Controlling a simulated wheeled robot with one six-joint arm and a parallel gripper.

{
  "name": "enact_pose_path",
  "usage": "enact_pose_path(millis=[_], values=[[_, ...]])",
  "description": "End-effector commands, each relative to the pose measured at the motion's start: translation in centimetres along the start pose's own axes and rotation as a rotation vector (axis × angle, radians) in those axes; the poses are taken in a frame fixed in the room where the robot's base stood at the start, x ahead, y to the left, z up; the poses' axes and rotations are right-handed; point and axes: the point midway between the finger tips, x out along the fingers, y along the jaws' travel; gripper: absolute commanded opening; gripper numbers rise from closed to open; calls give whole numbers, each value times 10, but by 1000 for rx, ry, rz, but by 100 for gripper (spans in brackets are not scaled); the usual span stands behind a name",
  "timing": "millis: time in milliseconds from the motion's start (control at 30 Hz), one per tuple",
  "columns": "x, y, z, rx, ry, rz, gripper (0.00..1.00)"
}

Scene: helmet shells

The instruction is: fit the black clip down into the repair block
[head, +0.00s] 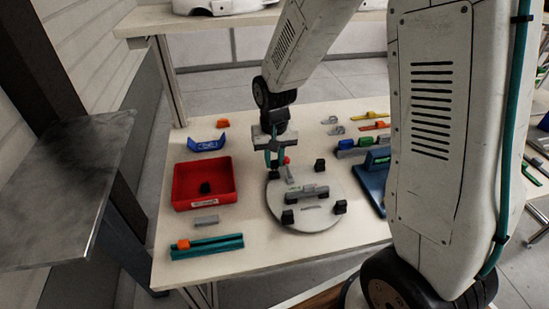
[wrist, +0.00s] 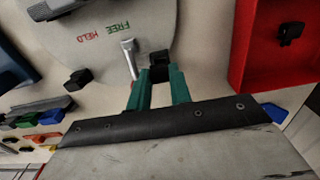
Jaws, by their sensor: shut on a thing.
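My gripper (head: 275,160) points down over the far left rim of the round grey plate (head: 268,200). Its teal fingers (wrist: 158,85) are shut on a small black piece, the black clip (wrist: 158,74), which shows between their tips; the fingers partly hide it. In the head view the clip is hard to tell from the black pad at the plate's rim. A grey block (head: 306,195) with a green mark and black ends sits on the plate; it looks like the repair block. The clip is apart from it.
A silver lever (wrist: 129,58) stands close beside one finger, near the words FREE and HELD. A red tray (head: 178,190) holding a black piece (head: 205,187) is at left. Black pads (head: 340,207) stand around the plate. A blue holder (head: 375,175) is at right.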

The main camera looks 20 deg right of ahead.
Motion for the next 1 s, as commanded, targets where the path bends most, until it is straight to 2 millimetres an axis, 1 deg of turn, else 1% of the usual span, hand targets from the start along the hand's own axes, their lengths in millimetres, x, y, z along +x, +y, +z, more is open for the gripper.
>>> enact_pose_path(millis=[533,1000], values=[[0,0,0,0,0,0,0],[11,0,0,0,-1,0,0]])
